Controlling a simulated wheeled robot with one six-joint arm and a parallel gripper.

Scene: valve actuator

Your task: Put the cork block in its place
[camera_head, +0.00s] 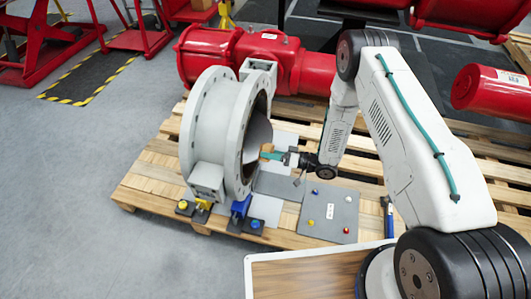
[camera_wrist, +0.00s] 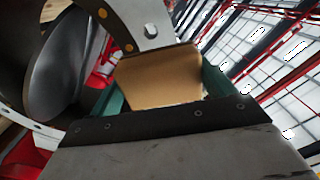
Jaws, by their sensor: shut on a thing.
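My gripper (camera_head: 274,156) is shut on the cork block (camera_head: 266,149), at the right-hand opening of the large grey valve ring (camera_head: 201,128). In the wrist view the tan cork block (camera_wrist: 160,73) sits between my teal fingers, and its far end comes up to the bolted grey flange edge (camera_wrist: 138,22). I cannot tell whether the block touches the flange. The disc (camera_wrist: 58,60) inside the ring shows at left in the wrist view. The seat for the block cannot be made out.
A grey mat (camera_head: 330,212) with small coloured knobs lies on the wooden pallet (camera_head: 148,180). Blue (camera_head: 239,207) and yellow (camera_head: 203,205) clamps stand at the ring's foot. A red actuator body (camera_head: 285,60) is behind the ring. A wood-topped surface (camera_head: 305,275) is in front.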

